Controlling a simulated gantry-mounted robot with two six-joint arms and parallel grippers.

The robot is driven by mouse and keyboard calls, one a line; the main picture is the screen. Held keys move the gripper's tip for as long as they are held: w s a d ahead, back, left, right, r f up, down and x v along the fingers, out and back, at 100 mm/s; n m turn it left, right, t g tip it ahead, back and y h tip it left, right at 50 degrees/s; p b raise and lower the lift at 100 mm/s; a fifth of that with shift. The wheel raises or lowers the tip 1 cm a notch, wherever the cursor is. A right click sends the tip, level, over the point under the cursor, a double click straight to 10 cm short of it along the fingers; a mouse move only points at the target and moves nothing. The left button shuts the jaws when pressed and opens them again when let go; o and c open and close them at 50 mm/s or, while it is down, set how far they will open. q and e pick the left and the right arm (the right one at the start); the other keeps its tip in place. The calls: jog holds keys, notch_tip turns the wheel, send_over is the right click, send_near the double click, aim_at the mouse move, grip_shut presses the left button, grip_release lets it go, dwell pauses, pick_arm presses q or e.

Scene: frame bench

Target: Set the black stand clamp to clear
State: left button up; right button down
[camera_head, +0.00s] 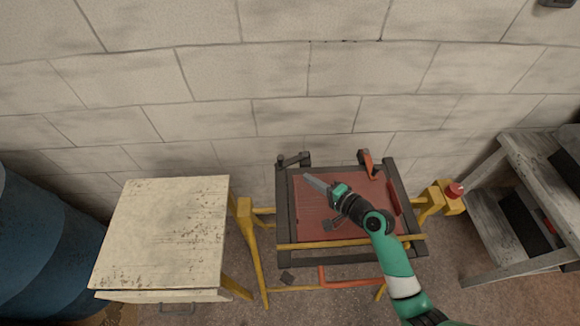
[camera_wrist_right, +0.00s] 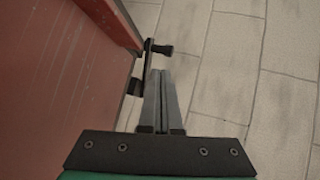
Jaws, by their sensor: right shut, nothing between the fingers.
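The black stand clamp (camera_head: 293,160) is at the back left corner of the dark frame around the red panel. It also shows in the right wrist view (camera_wrist_right: 150,50), at the panel's edge, as a dark bar with knobs. My right gripper (camera_head: 308,178) is shut and empty. Its fingertips point at the clamp from just in front of it. In the right wrist view the joined fingertips (camera_wrist_right: 160,72) end close to the clamp's lower part; I cannot tell whether they touch. My left gripper is not in view.
The red panel (camera_head: 310,225) sits in a yellow stand (camera_head: 246,225). An orange clamp (camera_head: 367,160) is at its back right, and a red button (camera_head: 455,190) at the stand's right. A cream table (camera_head: 165,230) stands left, a grey shelf (camera_head: 540,165) right. The block wall is behind.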

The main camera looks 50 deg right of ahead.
aim_at(282, 162)
jog(key=x, duration=0.2)
jog(key=b+x, duration=0.1)
jog(key=x, duration=0.2)
jog(key=b+x, duration=0.1)
jog(key=x, duration=0.2)
jog(key=shift+w+r, duration=0.35)
jog(key=shift+w, duration=0.45)
